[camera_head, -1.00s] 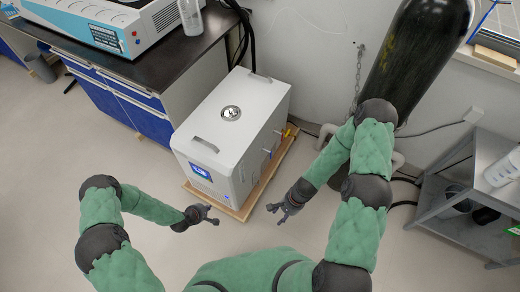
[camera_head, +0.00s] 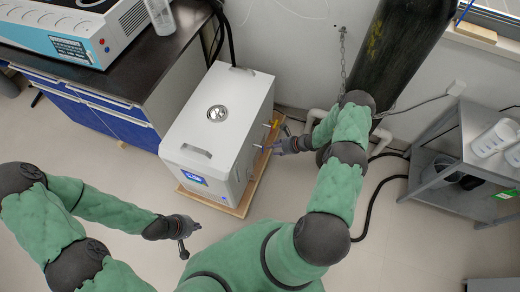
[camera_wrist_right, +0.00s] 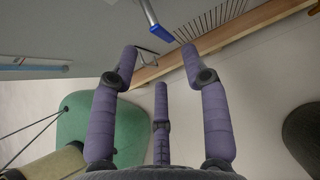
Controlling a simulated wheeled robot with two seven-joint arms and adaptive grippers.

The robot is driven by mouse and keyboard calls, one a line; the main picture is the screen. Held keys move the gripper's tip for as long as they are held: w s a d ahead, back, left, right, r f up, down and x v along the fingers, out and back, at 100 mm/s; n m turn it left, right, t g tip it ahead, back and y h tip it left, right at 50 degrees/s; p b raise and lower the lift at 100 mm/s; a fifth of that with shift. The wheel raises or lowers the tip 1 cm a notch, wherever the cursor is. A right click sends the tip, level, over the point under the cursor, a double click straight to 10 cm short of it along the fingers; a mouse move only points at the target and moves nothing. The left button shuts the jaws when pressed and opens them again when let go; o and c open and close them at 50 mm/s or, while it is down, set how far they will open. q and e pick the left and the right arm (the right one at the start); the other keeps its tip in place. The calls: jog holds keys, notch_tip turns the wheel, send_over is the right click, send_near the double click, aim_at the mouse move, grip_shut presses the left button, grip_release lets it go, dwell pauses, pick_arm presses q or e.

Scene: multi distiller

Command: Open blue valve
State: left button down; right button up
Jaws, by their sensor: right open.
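A white boxy unit (camera_head: 217,112) stands on a wooden base on the floor. Its blue valve (camera_head: 257,146) is small on the right side, close to my right gripper's fingertips. In the right wrist view the blue valve handle (camera_wrist_right: 161,34) hangs from a metal stem, just beyond and between the two upper fingertips. My right gripper (camera_head: 276,147) is open and empty beside the unit; its three spread purple fingers show in the wrist view (camera_wrist_right: 159,60). Contact with the valve is not visible. My left gripper (camera_head: 190,240) is low in front of the unit, its opening unclear.
A yellow valve (camera_head: 274,123) sits farther back on the same side. A black gas cylinder (camera_head: 400,55) stands behind my right arm. A grey metal shelf (camera_head: 440,150) is at the right, and a dark-topped bench (camera_head: 110,85) at the left. Floor in front is clear.

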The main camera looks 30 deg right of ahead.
jog(key=b+x, duration=0.3)
jog(key=x, duration=0.6)
jog(key=shift+a+f+b, duration=0.1)
jog(key=shift+b, duration=0.2)
grip_shut()
